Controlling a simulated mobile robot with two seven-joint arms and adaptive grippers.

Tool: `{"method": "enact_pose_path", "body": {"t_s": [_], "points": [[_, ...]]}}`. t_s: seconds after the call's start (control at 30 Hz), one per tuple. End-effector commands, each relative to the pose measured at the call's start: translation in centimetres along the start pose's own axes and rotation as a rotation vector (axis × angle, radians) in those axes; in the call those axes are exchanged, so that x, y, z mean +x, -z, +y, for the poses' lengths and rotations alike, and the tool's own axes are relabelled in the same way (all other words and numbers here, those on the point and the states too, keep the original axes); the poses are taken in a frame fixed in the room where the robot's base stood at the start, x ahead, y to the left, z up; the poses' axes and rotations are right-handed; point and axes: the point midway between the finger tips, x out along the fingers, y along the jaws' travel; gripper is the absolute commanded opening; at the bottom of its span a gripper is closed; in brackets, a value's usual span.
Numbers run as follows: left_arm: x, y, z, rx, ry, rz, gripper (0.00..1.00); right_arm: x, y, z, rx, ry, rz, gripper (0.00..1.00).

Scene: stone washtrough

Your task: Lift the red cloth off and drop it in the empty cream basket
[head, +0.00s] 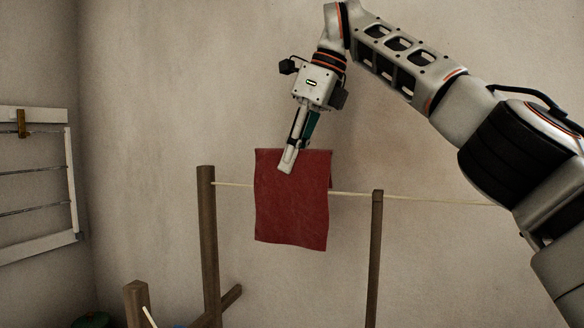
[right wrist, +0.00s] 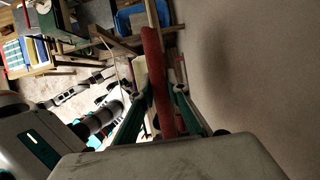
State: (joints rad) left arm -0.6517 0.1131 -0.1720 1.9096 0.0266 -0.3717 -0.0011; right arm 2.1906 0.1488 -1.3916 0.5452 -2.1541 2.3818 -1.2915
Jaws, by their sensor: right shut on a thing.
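The red cloth (head: 292,215) hangs in the head view with its top edge above the level of the pale line (head: 232,184). The line passes behind its front face; whether it still runs between the folds is hidden. My right gripper (head: 287,167) is shut on the cloth's top edge, pointing down from above. In the right wrist view the cloth (right wrist: 155,60) shows as a narrow red strip between the fingers (right wrist: 160,95). My left gripper is in neither view. I cannot pick out the cream basket with certainty.
Wooden posts (head: 207,240) and (head: 374,255) stand either side of the cloth. A plain wall is close behind. A white rack (head: 70,185) with a brown peg hangs at the left. The right wrist view shows a blue thing (right wrist: 128,22) and colored pieces (right wrist: 25,50) beyond.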

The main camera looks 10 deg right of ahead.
Motion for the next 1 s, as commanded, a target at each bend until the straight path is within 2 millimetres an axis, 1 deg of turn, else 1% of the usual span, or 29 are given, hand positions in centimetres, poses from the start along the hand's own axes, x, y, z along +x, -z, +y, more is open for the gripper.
{"method": "enact_pose_path", "body": {"t_s": [0.07,0.13,0.27,0.47,0.53,0.8,1.0], "points": [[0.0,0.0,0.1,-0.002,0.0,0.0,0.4,-0.5,-0.2,0.1,0.0,0.003,-0.002,0.03],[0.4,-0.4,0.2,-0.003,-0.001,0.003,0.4,-0.3,-0.1,1.0,-0.004,0.004,-0.002,0.03],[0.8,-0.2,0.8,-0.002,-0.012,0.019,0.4,-0.1,0.0,2.6,-0.004,0.002,-0.001,0.03],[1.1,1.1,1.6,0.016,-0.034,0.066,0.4,-0.1,0.0,6.2,-0.005,0.003,0.0,0.03],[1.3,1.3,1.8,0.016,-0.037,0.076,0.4,-0.1,0.0,7.6,-0.006,0.003,-0.001,0.03],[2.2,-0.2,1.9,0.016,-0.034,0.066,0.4,-0.1,0.0,13.0,-0.005,0.002,0.0,0.03],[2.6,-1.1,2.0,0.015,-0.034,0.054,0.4,-0.2,-0.1,15.9,-0.003,0.001,0.0,0.03]]}}
